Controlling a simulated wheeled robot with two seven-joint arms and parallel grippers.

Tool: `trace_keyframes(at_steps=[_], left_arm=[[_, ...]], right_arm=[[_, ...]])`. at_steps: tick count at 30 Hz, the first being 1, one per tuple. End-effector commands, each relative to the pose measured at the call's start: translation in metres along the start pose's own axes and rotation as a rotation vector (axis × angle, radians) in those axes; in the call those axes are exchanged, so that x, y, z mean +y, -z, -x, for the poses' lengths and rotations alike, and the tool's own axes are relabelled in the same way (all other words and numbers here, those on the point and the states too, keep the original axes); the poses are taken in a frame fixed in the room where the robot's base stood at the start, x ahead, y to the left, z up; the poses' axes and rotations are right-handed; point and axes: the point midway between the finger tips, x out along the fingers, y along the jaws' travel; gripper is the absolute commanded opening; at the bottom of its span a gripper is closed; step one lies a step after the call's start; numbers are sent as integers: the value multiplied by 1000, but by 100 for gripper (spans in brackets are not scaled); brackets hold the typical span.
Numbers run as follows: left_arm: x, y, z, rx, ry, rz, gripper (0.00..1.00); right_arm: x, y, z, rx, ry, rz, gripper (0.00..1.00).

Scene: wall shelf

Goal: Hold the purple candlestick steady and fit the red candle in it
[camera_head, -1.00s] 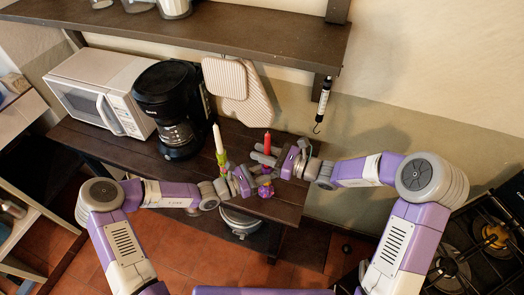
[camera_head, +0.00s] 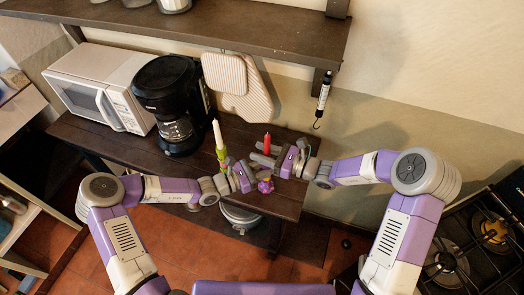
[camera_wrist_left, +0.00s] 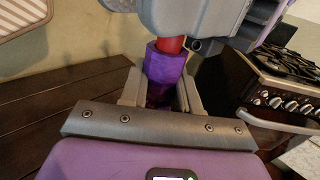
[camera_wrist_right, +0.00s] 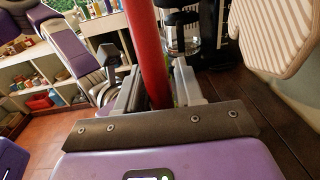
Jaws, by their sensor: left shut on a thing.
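The purple candlestick (camera_head: 265,186) is between the fingers of my left gripper (camera_head: 258,176), which is shut on it near the table's front edge. In the left wrist view the candlestick's purple cup (camera_wrist_left: 164,66) stands roughly upright. The red candle (camera_head: 267,142) is upright in my right gripper (camera_head: 268,158), which looks shut on it; the candle fills the gap between the fingers in the right wrist view (camera_wrist_right: 147,50). The candle's lower part (camera_wrist_left: 172,44) shows right at the top of the cup. I cannot tell how far it is inside.
A white candle (camera_head: 218,134) in a green candlestick (camera_head: 222,157) stands just left of my grippers. A black coffee maker (camera_head: 172,100) and a white microwave (camera_head: 98,85) stand further left on the dark table (camera_head: 130,150). Striped boards (camera_head: 240,85) hang behind. A shelf (camera_head: 200,33) is above.

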Motion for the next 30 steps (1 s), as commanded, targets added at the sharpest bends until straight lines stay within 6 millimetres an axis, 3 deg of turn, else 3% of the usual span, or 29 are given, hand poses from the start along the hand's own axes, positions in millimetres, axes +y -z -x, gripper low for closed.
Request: trace_keyframes(at_steps=[1,3,14,30], left_arm=[[0,1,0,2,0,1,0],[0,1,0,2,0,1,0],[0,1,0,2,0,1,0],[0,1,0,2,0,1,0]], right_arm=[[0,0,0,0,0,0,45],[0,0,0,0,0,0,55],[0,0,5,1,1,0,55],[-1,0,104,1,3,0,55]])
